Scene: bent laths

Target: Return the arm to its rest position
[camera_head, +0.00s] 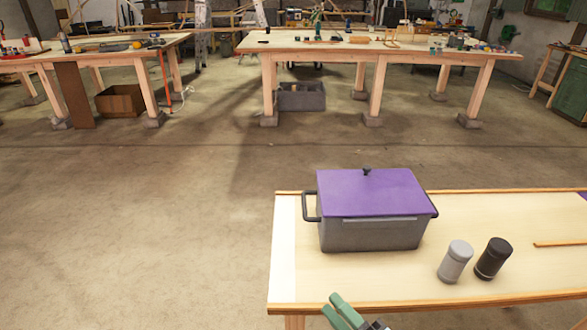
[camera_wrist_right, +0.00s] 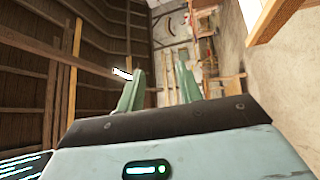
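My right gripper (camera_head: 332,304) shows at the bottom edge of the head view, with green fingers, by the near edge of the light wooden table (camera_head: 290,240). In the right wrist view the two green fingers (camera_wrist_right: 161,78) stand apart with nothing between them, so it is open and empty. That camera looks sideways toward a wall and distant furniture. Most of the right arm is out of the head view. My left arm and gripper are not in view.
A grey box (camera_head: 370,235) with a purple lid (camera_head: 370,190) stands on the near table. A grey canister (camera_head: 455,262) and a black canister (camera_head: 493,259) stand right of it. A thin wooden lath (camera_head: 560,244) lies at the right. Floor on the left is clear.

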